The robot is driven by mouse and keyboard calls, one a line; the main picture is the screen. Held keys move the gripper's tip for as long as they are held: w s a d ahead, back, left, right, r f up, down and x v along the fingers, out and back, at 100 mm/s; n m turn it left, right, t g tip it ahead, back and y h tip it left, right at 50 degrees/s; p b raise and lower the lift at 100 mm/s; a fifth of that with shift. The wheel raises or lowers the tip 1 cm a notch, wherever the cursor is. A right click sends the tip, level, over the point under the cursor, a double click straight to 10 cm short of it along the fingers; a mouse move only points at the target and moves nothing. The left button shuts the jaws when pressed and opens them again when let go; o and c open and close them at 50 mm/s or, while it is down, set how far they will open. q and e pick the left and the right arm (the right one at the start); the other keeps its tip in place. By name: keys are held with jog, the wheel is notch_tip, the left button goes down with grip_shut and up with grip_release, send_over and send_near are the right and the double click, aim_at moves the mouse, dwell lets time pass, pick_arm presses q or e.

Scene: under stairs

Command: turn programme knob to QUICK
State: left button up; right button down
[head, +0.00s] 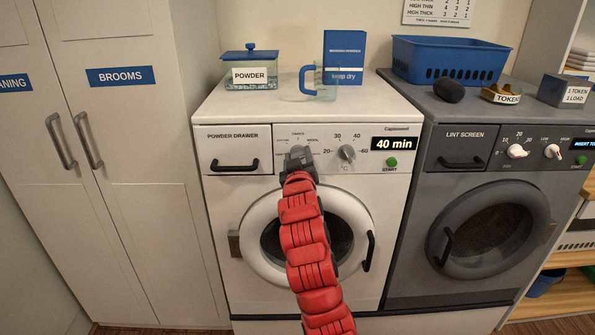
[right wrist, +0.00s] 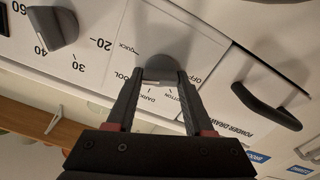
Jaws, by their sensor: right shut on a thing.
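The programme knob (right wrist: 165,50) is a grey round knob on the white washer's panel. In the right wrist view the labels QUICK, OFF, COTTON, DARKS and a partly hidden OOL stand around it. My right gripper (right wrist: 158,80) has its two dark fingers on the knob's near part, one on each side. In the head view my red right arm reaches up to the knob, and the gripper (head: 299,158) covers most of it. Which label the knob points at I cannot tell. The washer's display (head: 395,143) reads 40 min. My left gripper is not in view.
The temperature knob (head: 347,153) sits just right of the programme knob, with the green START button (head: 392,162) beyond. The powder drawer handle (head: 235,166) sticks out on the left. The round door (head: 300,236) is below, behind my arm.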

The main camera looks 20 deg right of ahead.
jog(key=m+b, duration=0.4)
jog(key=shift+d+f, duration=0.1)
jog(key=shift+f, duration=0.15)
jog(key=shift+r+m+b, duration=0.1)
jog(key=shift+m+b, duration=0.75)
jog(key=shift+m, duration=0.25)
jog(key=shift+c, duration=1.4)
grip_release()
jog(key=shift+r, duration=0.1)
